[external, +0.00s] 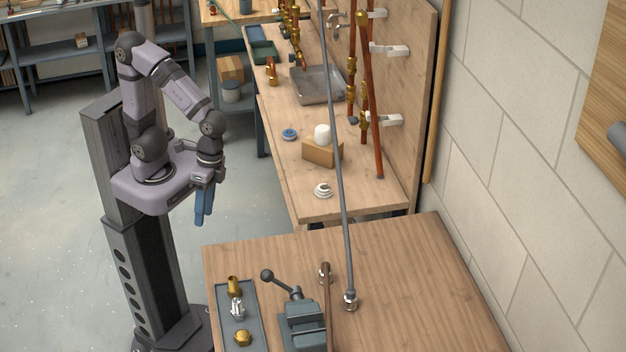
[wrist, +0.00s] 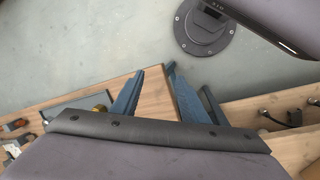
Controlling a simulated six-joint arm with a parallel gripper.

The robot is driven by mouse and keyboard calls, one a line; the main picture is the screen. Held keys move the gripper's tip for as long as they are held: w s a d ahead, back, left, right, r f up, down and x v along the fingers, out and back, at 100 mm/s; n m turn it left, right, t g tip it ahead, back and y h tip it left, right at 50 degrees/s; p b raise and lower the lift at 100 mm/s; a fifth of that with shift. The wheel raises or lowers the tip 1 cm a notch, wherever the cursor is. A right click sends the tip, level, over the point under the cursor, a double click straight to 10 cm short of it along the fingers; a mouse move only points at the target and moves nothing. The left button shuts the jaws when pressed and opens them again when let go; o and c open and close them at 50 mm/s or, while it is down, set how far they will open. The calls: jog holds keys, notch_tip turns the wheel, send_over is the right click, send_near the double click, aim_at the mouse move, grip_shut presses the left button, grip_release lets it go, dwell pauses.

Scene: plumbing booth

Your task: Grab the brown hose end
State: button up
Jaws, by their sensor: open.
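In the external view, a thin brown hose (external: 328,315) runs up from the bottom edge beside the vise (external: 303,328) on the near bench. Its metal-fitted end (external: 325,272) points away from the camera. My gripper (external: 203,220) hangs with blue fingers down, left of the benches and well apart from the hose. In the wrist view, my gripper (wrist: 155,68) is open with nothing between its fingers. Small items at that view's left edge are too cut off to identify surely.
A grey hose (external: 343,190) comes down to the near bench, right of the brown one. A tray (external: 252,312) with brass and silver fittings lies left of the vise. The far bench (external: 360,205) holds a wooden block (external: 318,153). The near bench's right side is clear.

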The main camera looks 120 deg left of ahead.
jog(key=w+d+f+n+h+b, duration=0.1)
jog(key=w+d+n+h+b, duration=0.1)
jog(key=w+d+n+h, duration=0.15)
jog(key=r+n+t+h+b, duration=0.1)
jog(key=n+t+h+b, duration=0.5)
jog(key=n+t, duration=1.35)
send_over(327, 269)
jog(key=s+a+b, duration=0.2)
jog(key=s+a, duration=0.2)
jog(key=n+g+y, duration=0.3)
jog(key=g, duration=0.1)
jog(key=shift+h, duration=0.25)
jog(key=f, duration=0.4)
jog(key=d+f, duration=0.1)
jog(key=f, duration=0.1)
jog(key=shift+f, duration=0.2)
jog(key=shift+p+x, duration=0.45)
jog(key=shift+x, duration=0.7)
jog(key=shift+r+p+x, duration=0.15)
jog(key=shift+p+x, duration=0.25)
jog(key=shift+x, duration=0.45)
jog(key=shift+r+p+x, duration=0.2)
jog(key=shift+p+x, duration=0.2)
jog(key=shift+x, duration=1.3)
